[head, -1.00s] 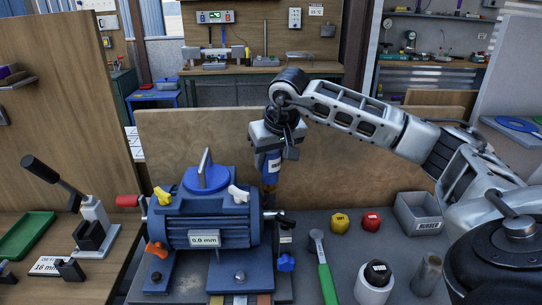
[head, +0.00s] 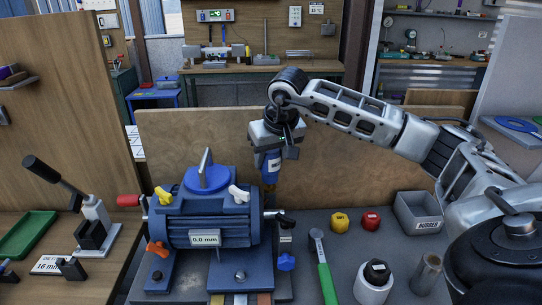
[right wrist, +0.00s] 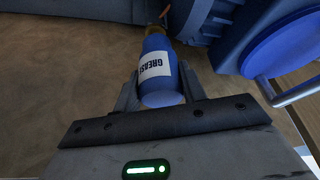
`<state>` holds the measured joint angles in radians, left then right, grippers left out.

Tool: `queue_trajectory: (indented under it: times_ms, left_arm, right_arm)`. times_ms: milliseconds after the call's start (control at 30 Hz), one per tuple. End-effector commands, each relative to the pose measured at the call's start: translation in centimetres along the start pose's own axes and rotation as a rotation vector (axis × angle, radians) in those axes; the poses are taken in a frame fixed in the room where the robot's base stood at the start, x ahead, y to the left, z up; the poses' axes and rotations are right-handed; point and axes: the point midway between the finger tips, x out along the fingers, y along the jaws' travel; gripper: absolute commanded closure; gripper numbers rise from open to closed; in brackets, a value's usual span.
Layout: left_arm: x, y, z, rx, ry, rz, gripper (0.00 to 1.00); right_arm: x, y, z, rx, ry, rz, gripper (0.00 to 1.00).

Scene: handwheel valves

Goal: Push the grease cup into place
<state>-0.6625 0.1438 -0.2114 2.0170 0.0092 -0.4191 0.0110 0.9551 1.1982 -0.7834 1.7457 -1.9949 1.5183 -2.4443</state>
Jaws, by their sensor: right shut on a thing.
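The grease cup is a blue cylinder with a white label reading GREASE (right wrist: 153,68). It shows in the right wrist view between my right gripper's fingers (right wrist: 160,95). In the head view the blue cup (head: 271,163) hangs below my right gripper (head: 272,150), just right of the blue motor housing (head: 208,212). My right gripper is shut on the cup from above. The cup's far end meets a brass-coloured piece (right wrist: 163,15) beside the blue housing; I cannot tell how far it is seated. My left gripper is not in view.
A lever device (head: 92,225) stands left. A wooden panel (head: 340,165) is behind.

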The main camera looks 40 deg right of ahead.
Motion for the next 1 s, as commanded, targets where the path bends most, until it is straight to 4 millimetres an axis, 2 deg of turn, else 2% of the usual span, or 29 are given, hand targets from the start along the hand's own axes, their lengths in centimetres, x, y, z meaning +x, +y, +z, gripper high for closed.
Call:
queue_trajectory:
  times_ms: [33, 600, 633, 700, 733, 933, 1000]
  left_arm:
    - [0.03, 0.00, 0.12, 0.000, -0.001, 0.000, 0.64]
    - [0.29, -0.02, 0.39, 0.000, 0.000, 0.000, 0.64]
    - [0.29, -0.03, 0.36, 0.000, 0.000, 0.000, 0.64]
    - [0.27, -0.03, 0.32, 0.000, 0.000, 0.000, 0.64]
    - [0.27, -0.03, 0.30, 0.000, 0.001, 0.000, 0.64]
    - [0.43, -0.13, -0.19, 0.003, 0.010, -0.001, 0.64]
    - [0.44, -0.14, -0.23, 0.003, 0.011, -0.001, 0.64]
  right_arm:
    - [0.66, -0.28, 0.70, -0.008, -0.024, -0.001, 0.96]
    - [1.18, -0.32, 0.90, -0.008, -0.024, -0.002, 0.96]
    - [1.17, -0.32, 0.89, -0.008, -0.023, -0.002, 0.56]
    - [1.09, -0.30, 0.82, -0.008, -0.022, -0.002, 0.36]
    - [1.05, -0.27, 0.78, -0.007, -0.020, -0.002, 0.33]
    - [0.82, -0.15, 0.55, -0.004, -0.012, -0.001, 0.33]
    - [0.80, -0.12, 0.53, -0.004, -0.012, 0.000, 0.14]
